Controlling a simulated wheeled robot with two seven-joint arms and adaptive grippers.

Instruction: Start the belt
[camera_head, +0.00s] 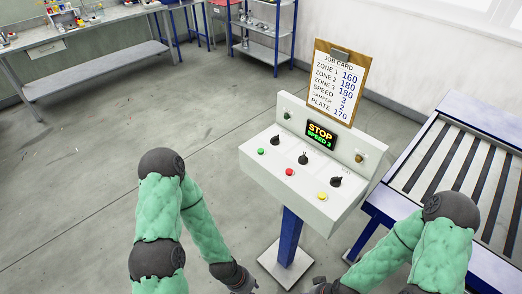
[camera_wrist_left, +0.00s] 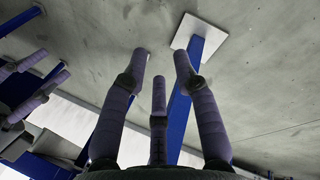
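The control box (camera_head: 300,183) stands on a blue post, its sloped face towards me. A green button (camera_head: 261,151), a red button (camera_head: 289,172) and a yellow button (camera_head: 322,195) sit along its front, with several black knobs behind them. Its display (camera_head: 321,134) reads STOP in orange and SPEED 3 in green. The belt (camera_head: 471,170), with dark slats, lies to the right. My left gripper (camera_wrist_left: 160,62) is open and empty, its fingers spread beside the blue post, low and apart from the buttons. My right gripper (camera_head: 325,286) is low at the bottom edge, mostly cut off.
A clipboard job card (camera_head: 338,83) stands behind the box, listing zones, speed 3, damper 2 and plate 170. A workbench (camera_head: 90,39) is at the far left and a blue-framed shelf (camera_head: 266,48) at the back. The floor left of the box is clear.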

